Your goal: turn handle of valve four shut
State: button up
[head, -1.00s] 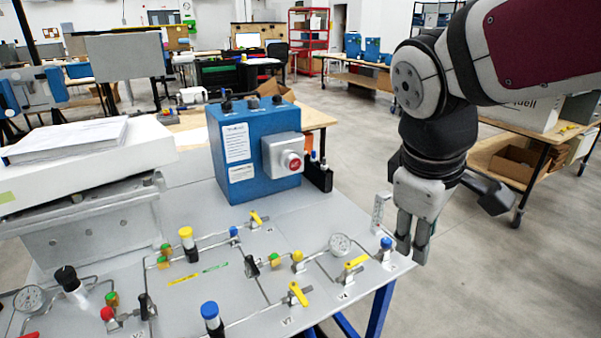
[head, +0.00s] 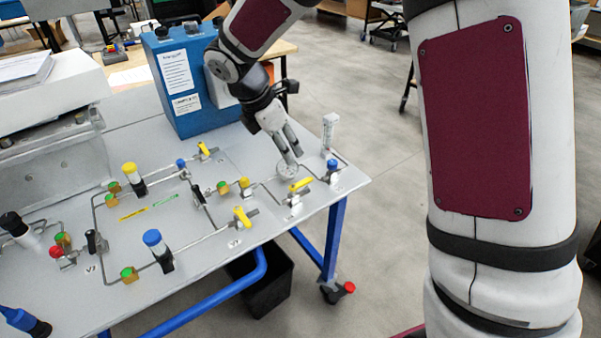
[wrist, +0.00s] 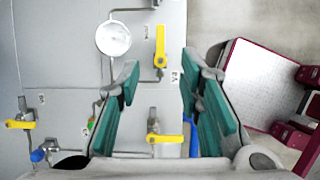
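The yellow handle of valve four (head: 301,185) is on the grey panel near its right front edge. In the wrist view this yellow handle (wrist: 160,47) runs up the picture beside a label that reads V4. My gripper (head: 290,150) is above the panel, just behind the handle and over the round gauge. In the wrist view my gripper (wrist: 160,68) is open, its two teal-padded fingers apart with nothing between them. The handle shows past the gap between the fingertips, and I see no contact.
The gauge (wrist: 113,38) sits left of the handle. Another yellow valve handle (head: 242,216) is nearer the front edge. A blue-capped fitting (head: 332,168) and a clear upright tube (head: 329,130) stand to the right. A blue box (head: 180,80) stands behind.

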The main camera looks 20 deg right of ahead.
aim_at(305, 180)
jog(key=x, duration=1.2)
jog(key=shift+f+b, duration=0.3)
jog(key=shift+b, duration=0.1)
grip_shut()
